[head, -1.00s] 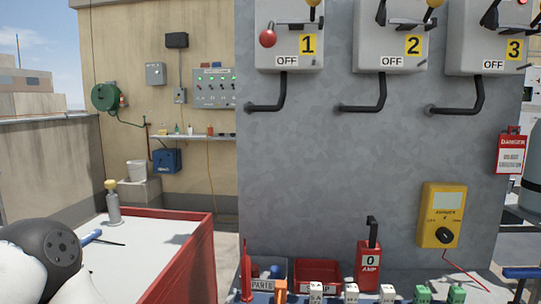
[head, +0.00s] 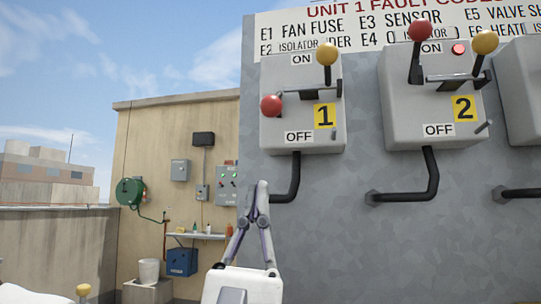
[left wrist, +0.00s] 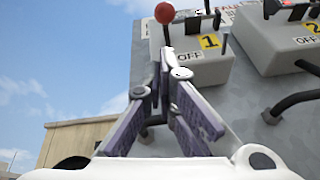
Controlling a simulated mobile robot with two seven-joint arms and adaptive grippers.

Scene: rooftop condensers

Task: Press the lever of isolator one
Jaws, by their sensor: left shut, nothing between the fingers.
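Isolator one (head: 300,78) is a grey box on the grey panel, with a yellow "1" label, ON at its top and OFF at its bottom. Its red-knobbed lever (head: 271,105) sticks out at the left side, between ON and OFF. A yellow knob (head: 326,47) stands at its top right. In the left wrist view, the red knob (left wrist: 164,13) shows above the fingertips. My left gripper (head: 262,187) is shut and empty, pointing up below isolator one and apart from the lever in the head view. My right gripper is not in view.
Isolator two (head: 435,105), with its red knob up at ON and a red lamp lit, is to the right. A black conduit (head: 292,180) runs below isolator one, beside my fingers. A fault-code sign (head: 400,30) is above. Open sky is at left.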

